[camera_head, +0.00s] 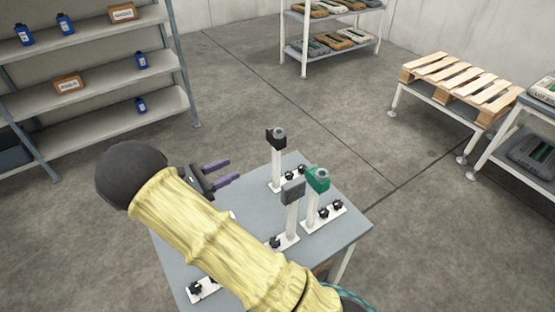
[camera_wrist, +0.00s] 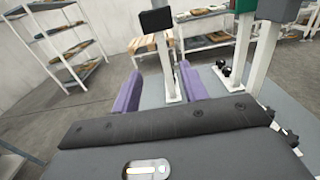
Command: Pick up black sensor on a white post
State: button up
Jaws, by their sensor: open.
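The black sensor (camera_head: 276,137) sits on top of an upright white post (camera_head: 276,170) near the far edge of the grey table. My gripper (camera_head: 227,171) is open and empty, its purple fingers apart to the left of that post and a little below the sensor's height. In the wrist view the black sensor (camera_wrist: 156,21) shows ahead and above, with its post between the two finger directions of my gripper (camera_wrist: 158,80). The fingers do not appear to touch the post.
A grey sensor (camera_head: 292,190) and a green sensor (camera_head: 318,179) stand on white posts to the right on the same table (camera_head: 350,228). Black knobs sit on the post bases. Shelves (camera_head: 90,90) and a pallet (camera_head: 462,78) stand farther off, with clear floor between.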

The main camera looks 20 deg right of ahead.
aim_at(273, 151)
jog(key=shift+d, duration=0.1)
jog(key=d, duration=0.3)
jog(key=w+d+p, duration=0.1)
jog(key=d, duration=0.3)
jog(key=w+d, duration=0.1)
jog(key=d, duration=0.3)
jog(key=shift+w+d, duration=0.1)
jog(key=shift+d, duration=0.35)
jog(key=shift+w+p, duration=0.1)
jog(key=shift+p, duration=0.2)
jog(key=d, duration=0.3)
jog(key=d+p, duration=0.1)
jog(key=d, duration=0.1)
jog(key=shift+w+d+f, duration=0.1)
jog(key=shift+w+f, duration=0.1)
jog(key=shift+w, duration=0.2)
jog(key=shift+c, duration=0.2)
grip_shut()
